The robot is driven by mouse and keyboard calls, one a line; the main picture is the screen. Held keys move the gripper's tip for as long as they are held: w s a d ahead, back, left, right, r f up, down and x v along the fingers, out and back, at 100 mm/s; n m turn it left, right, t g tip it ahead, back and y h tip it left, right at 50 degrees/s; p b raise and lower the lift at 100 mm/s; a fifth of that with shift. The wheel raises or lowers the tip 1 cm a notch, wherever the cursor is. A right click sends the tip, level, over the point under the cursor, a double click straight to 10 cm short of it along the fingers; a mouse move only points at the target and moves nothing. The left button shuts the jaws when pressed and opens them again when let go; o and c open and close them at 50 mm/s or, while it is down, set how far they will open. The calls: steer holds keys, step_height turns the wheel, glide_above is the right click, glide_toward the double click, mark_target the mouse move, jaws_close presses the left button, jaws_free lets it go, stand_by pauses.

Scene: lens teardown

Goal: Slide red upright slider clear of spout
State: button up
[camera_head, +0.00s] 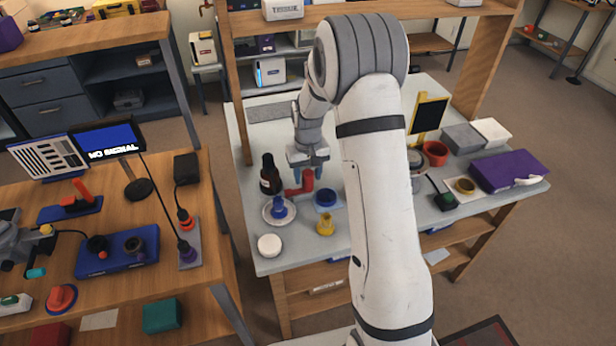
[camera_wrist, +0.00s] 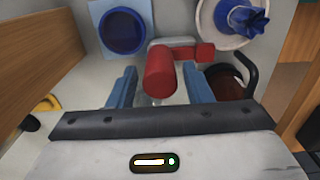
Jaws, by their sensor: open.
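The red upright slider (camera_wrist: 161,72) is a rounded post between the two blue fingers of my open gripper (camera_wrist: 159,69) in the wrist view. A gap shows on each side of it. A red sideways piece (camera_wrist: 195,52) runs from its far end to the right, over a grey base; I cannot tell whether this is the spout. In the head view the red slider (camera_head: 308,181) shows just below my gripper (camera_head: 308,170), beside the dark bottle (camera_head: 269,176). The slider's foot is hidden.
A white plate (camera_head: 268,216) with a blue part stands in front of the bottle. A blue dish (camera_head: 326,197), a yellow part (camera_head: 325,225) and a white round piece (camera_head: 269,245) are nearby. A wooden panel (camera_wrist: 35,60) stands at the left in the wrist view.

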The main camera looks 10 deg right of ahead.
steer(key=shift+f, duration=1.15)
jaws_close()
